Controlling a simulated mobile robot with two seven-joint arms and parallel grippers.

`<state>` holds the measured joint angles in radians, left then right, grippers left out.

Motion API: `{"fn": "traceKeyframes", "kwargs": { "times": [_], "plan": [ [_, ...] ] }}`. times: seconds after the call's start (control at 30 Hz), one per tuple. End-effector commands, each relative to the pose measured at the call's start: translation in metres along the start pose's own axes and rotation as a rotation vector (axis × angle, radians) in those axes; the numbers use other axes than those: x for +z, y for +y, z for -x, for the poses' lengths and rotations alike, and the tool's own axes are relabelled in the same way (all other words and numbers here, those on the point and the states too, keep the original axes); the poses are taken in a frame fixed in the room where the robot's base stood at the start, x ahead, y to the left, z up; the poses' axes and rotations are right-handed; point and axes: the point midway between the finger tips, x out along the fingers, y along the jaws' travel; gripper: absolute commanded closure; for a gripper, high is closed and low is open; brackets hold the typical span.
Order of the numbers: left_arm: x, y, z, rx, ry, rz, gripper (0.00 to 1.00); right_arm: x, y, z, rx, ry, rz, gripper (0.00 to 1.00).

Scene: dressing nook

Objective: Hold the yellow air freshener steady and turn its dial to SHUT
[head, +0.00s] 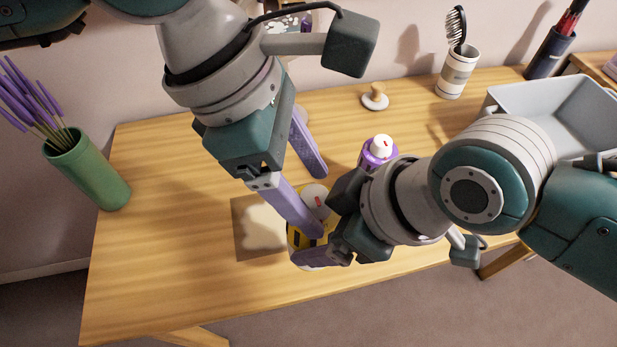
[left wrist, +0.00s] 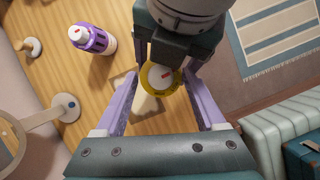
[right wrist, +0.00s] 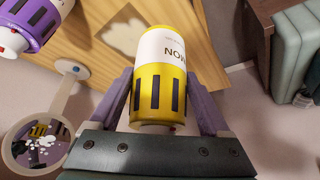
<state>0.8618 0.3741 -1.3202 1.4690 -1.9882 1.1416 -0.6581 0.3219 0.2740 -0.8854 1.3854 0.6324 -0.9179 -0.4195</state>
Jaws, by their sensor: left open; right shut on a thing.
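The yellow air freshener (head: 296,241) is near the table's front edge, with a white dial (head: 314,194) bearing a red mark on top. Lettering around the dial is too small to read. My right gripper (right wrist: 162,105) is shut on the yellow body, a finger on each side. My left gripper (head: 318,203) is open above, its fingers apart on either side of the dial. The left wrist view shows the dial (left wrist: 161,76) between the open fingers, not visibly gripped. The right arm hides part of the body in the head view.
A purple air freshener (head: 377,153) stands close behind my right gripper. A brown mat with a pale patch (head: 262,228) lies left of the yellow one. A wooden knob-like object (head: 375,97), brush cup (head: 457,72), grey bin (head: 570,105) and green reed vase (head: 88,170) stand farther off.

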Motion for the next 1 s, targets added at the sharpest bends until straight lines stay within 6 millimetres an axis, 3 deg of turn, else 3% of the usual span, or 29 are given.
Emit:
{"fn": "traceKeyframes", "kwargs": {
  "times": [0.17, 0.6, 0.77, 1.0],
  "plan": [
    [0.000, 0.001, 0.016, 0.004, 0.000, -0.001, 0.28, -0.001, 0.000, 0.000, 0.000, 0.002, 0.001, 0.86],
    [0.000, 0.001, 0.106, 0.004, 0.001, 0.000, 0.28, -0.001, 0.000, 0.000, 0.000, 0.002, 0.001, 0.86],
    [0.000, 0.001, 0.119, 0.002, 0.000, 0.001, 0.28, -0.001, 0.000, 0.000, 0.000, 0.002, 0.000, 0.86],
    [0.000, 0.000, 0.120, 0.000, 0.000, 0.001, 0.28, -0.001, 0.000, 0.000, 0.000, 0.002, 0.000, 0.86]
  ]
}}
